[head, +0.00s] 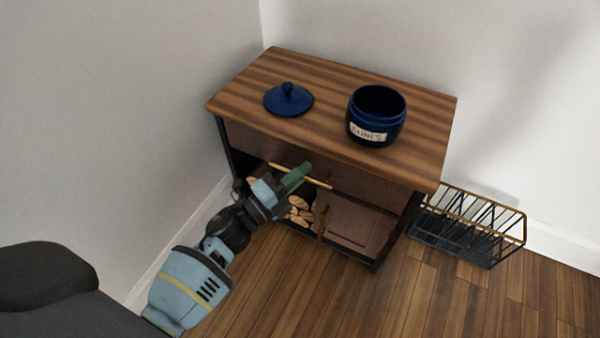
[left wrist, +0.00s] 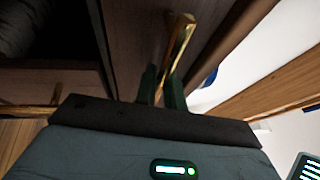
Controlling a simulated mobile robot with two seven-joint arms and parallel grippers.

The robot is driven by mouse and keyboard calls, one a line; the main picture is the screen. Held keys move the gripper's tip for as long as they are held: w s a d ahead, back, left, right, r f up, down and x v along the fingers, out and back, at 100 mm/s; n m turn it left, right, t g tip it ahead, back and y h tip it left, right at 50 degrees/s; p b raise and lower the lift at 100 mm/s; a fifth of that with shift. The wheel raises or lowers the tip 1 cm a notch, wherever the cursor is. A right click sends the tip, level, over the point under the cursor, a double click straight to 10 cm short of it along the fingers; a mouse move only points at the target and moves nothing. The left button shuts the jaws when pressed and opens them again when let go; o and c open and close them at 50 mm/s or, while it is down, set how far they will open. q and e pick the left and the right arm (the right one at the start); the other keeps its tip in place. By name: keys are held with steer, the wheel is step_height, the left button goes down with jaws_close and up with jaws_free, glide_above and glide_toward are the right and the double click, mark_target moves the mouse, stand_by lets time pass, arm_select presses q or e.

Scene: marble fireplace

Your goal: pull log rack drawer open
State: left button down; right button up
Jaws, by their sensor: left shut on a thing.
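The log rack (head: 345,81) is a wooden cabinet with a striped top and a dark frame. Its wide brown drawer front (head: 245,136) sits just below the top and looks flush with it in the head view. A long brass handle (head: 318,182) runs along the drawer front. My left gripper (head: 299,174) has green fingers shut on the middle of this handle. In the left wrist view the brass handle (left wrist: 179,45) passes between the two fingers (left wrist: 162,88). The fingers hide part of the handle. My right gripper is not in view.
A blue lid (head: 288,100) and an open blue jar (head: 377,116) stand on the rack's top. Cut logs (head: 300,210) lie in the lower compartment beside a panelled door (head: 352,222). A black wire basket (head: 470,228) stands at right. Floor in front (head: 330,290) is clear.

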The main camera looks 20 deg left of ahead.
arm_select(q)
steer(key=s+p, duration=0.4)
steer(key=s, duration=1.2)
steer(key=shift+s+a+p, duration=0.15)
steer(key=shift+a+p, duration=0.15)
steer(key=shift+p, duration=0.1)
steer(key=c, duration=1.8)
jaws_free()
steer(key=shift+o, duration=0.2)
steer(key=p+v, duration=0.1)
steer(key=v, duration=0.6)
steer(key=shift+s+a, duration=0.15)
steer(key=shift+s, duration=0.15)
steer(key=shift+f, duration=0.1)
